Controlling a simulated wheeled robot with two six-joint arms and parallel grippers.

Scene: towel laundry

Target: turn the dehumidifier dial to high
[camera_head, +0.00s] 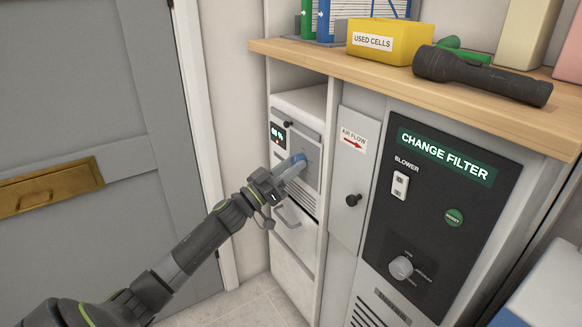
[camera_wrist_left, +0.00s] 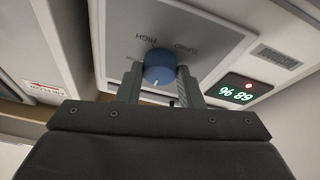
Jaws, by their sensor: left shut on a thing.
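The dehumidifier is a white unit (camera_head: 303,104) in the open bay left of the cabinet, with a grey control panel (camera_head: 305,143) on its front. The dial (camera_head: 297,163) is a blue knob, mostly hidden by my gripper in the head view. In the left wrist view the blue dial (camera_wrist_left: 158,66) sits between my fingers, with the word HIGH inverted to its upper left and a small pale mark near its lower edge. My left gripper (camera_wrist_left: 160,76) is shut on the dial, one finger on each side. My right gripper is out of view.
A green-lit display (camera_wrist_left: 237,92) is beside the panel. A grey handle (camera_head: 288,216) is below the dial. The CHANGE FILTER panel (camera_head: 428,215) stands to the right. A torch (camera_head: 480,76) and a yellow USED CELLS box (camera_head: 388,42) are on the wooden top above.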

